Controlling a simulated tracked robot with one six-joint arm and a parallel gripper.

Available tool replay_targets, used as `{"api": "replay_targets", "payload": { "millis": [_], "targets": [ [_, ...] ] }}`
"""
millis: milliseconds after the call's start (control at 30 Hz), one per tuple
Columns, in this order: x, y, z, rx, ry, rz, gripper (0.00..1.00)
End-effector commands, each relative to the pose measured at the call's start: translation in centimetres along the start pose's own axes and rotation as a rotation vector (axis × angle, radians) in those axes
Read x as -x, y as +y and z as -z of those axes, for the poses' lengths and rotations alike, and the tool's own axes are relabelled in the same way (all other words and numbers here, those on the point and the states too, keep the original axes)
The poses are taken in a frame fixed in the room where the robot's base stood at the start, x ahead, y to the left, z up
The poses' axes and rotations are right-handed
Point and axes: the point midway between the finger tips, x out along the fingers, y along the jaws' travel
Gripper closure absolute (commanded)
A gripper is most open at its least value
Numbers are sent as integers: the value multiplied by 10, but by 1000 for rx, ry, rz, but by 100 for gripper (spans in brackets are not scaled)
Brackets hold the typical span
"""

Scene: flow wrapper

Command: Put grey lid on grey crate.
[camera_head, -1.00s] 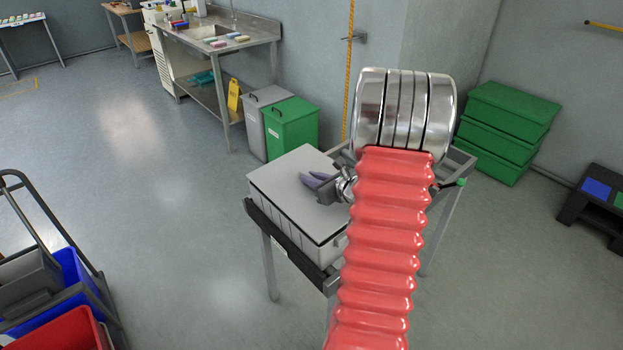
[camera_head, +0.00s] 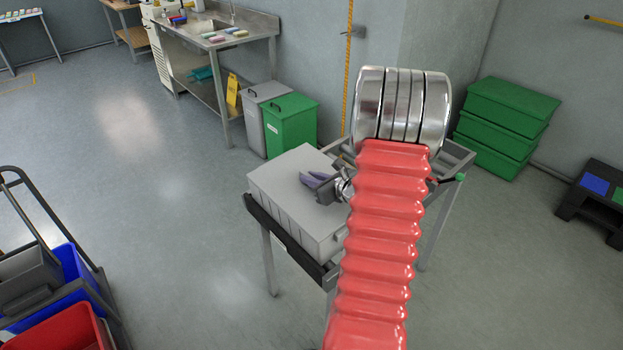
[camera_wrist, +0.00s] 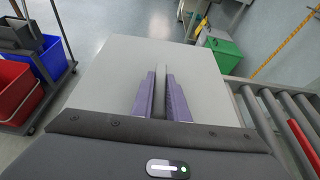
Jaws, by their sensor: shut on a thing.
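The grey lid (camera_head: 283,178) lies flat on top of the grey crate (camera_head: 300,231), with its edges in line with the crate walls and no visible gap along the near sides. My gripper (camera_head: 316,180) is over the lid, its purple fingers shut on the lid near its middle. In the wrist view the lid (camera_wrist: 115,65) fills the middle, with the two fingers (camera_wrist: 161,80) close together on it. My arm hides the right end of the crate and lid.
The crate stands on a metal roller stand (camera_head: 272,250); its rollers (camera_wrist: 270,105) show in the wrist view. Grey and green bins (camera_head: 292,125) stand behind. Stacked green crates (camera_head: 508,118) are at right. A cart with blue and red buckets (camera_head: 65,325) is at left.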

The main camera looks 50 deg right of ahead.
Motion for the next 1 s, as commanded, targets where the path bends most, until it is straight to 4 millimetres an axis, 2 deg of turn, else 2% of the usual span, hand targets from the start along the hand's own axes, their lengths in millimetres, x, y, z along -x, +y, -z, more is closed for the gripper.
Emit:
{"api": "replay_targets", "payload": {
  "millis": [67, 100, 400, 767, 1000],
  "targets": [
    [0, 0, -1, 0, -1, 0, 100],
    [0, 0, -1, 0, -1, 0, 84],
    [0, 0, 0, 0, 0, 0, 64],
    [5, 0, 0, 0, 1, 1, 64],
    [34, -1, 0, -1, 0, 4, 64]
  ]
}}
